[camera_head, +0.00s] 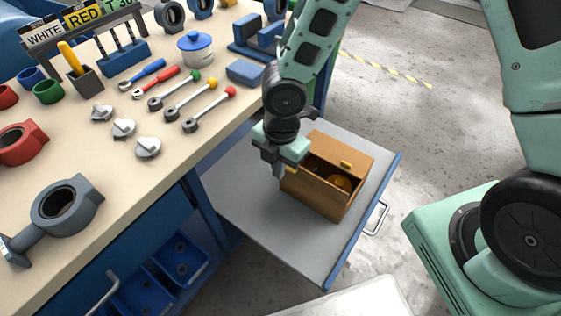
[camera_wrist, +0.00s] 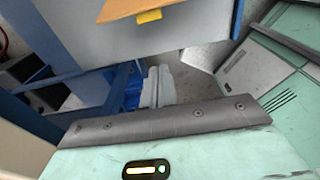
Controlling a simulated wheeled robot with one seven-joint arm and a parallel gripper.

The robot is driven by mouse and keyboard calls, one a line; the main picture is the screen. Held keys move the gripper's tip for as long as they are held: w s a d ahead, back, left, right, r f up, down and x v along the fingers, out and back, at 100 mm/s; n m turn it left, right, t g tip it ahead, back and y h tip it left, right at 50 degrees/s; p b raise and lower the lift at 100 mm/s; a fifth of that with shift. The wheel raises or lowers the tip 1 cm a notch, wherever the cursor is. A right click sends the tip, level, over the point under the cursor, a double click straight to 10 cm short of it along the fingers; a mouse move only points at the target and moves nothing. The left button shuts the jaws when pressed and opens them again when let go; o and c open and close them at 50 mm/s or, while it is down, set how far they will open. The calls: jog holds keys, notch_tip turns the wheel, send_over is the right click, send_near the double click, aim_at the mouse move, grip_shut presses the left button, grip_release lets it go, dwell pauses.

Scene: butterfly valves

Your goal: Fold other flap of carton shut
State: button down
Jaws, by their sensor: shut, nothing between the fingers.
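The carton (camera_head: 355,158) is a brown box standing on a pulled-out grey shelf. Its far-side flap, with a yellow tab (camera_head: 346,164), lies over part of the top. A dark gap remains along the near side, and an orange-yellow item (camera_head: 341,183) shows inside. Where the other flap lies I cannot tell clearly. My gripper (camera_head: 284,171) is at the left end of the carton, close to its edge; contact is unclear. In the wrist view its fingers (camera_wrist: 158,86) are together and empty, and a brown carton part (camera_wrist: 125,8) with a yellow tab shows at the top.
The grey shelf (camera_head: 245,208) has a handle (camera_head: 376,217) at its right and bare room left and front of the carton. The workbench (camera_head: 120,185) at left holds valves, wrenches and a blue-lidded pot (camera_head: 195,50). Blue bins (camera_head: 180,260) sit below.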

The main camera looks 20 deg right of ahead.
jog(key=shift+w+d+f+b, duration=0.1)
jog(key=shift+w+d+f, duration=0.3)
jog(key=shift+f, duration=0.35)
jog(key=shift+w+d+f+b, duration=0.15)
jog(key=shift+w+d+f, duration=0.15)
jog(key=shift+d+f, duration=0.3)
jog(key=shift+w+d+f+b, duration=0.1)
jog(key=shift+w+d+f, duration=0.25)
jog(key=shift+f, duration=0.5)
jog(key=shift+d+r+p, duration=0.1)
jog(key=shift+r+p, duration=0.1)
jog(key=shift+p, duration=0.35)
jog(key=shift+w+d+p, duration=0.1)
jog(key=shift+p, duration=0.55)
jog(key=shift+w+d+y+p, duration=0.1)
jog(key=shift+y+p, duration=0.2)
jog(key=shift+p, duration=0.05)
jog(key=shift+w+d+r+g+p, duration=0.1)
jog(key=shift+d+r+g+p, duration=0.25)
jog(key=shift+p, duration=0.7)
